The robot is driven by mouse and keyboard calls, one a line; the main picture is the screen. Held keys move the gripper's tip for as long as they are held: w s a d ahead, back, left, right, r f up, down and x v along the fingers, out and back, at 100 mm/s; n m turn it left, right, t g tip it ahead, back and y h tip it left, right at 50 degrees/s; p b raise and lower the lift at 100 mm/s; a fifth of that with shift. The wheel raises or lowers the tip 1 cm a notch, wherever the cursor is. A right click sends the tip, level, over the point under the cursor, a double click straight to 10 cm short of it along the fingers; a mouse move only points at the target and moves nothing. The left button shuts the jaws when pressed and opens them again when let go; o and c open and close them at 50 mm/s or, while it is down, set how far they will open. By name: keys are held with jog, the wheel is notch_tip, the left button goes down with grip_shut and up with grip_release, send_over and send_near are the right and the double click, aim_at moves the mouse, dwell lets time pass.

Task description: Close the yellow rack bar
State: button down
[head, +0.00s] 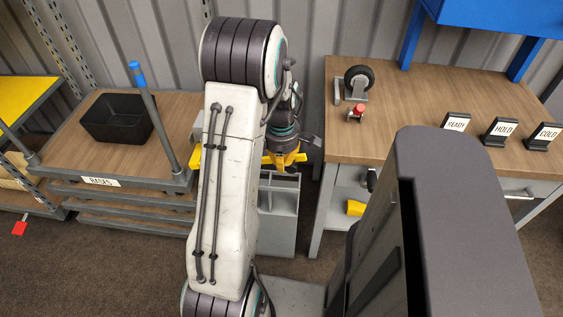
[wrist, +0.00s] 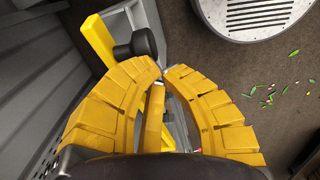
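My gripper (wrist: 164,73) has thick yellow segmented fingers that curve in until their tips almost meet. A yellow bar (wrist: 153,115) shows in the gap between the fingers in the wrist view; I cannot tell whether they touch it. A second yellow piece (wrist: 97,40) with a black knob (wrist: 140,42) lies just beyond the left finger. In the head view my gripper (head: 285,163) points down above a grey rack (head: 284,200). A yellow part (head: 196,157) shows left of my arm, which hides much of the rack and bar.
A wooden cart (head: 75,140) with a black bin (head: 117,120) stands at the left. A workbench (head: 430,90) with a caster, a red-topped item and READY, HOLD and COLD signs stands at the right. Green bits (wrist: 265,95) lie on the floor.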

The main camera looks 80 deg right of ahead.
notch_tip(320, 180, down, 8)
jog(key=s+b, duration=0.1)
jog(key=b, duration=0.5)
jog(key=shift+s+b, duration=0.35)
jog(key=shift+r, duration=0.15)
notch_tip(320, 180, up, 13)
jog(key=p, duration=0.4)
jog(key=shift+s+a, duration=0.25)
jog(key=shift+a, duration=0.1)
jog(key=shift+r, duration=0.1)
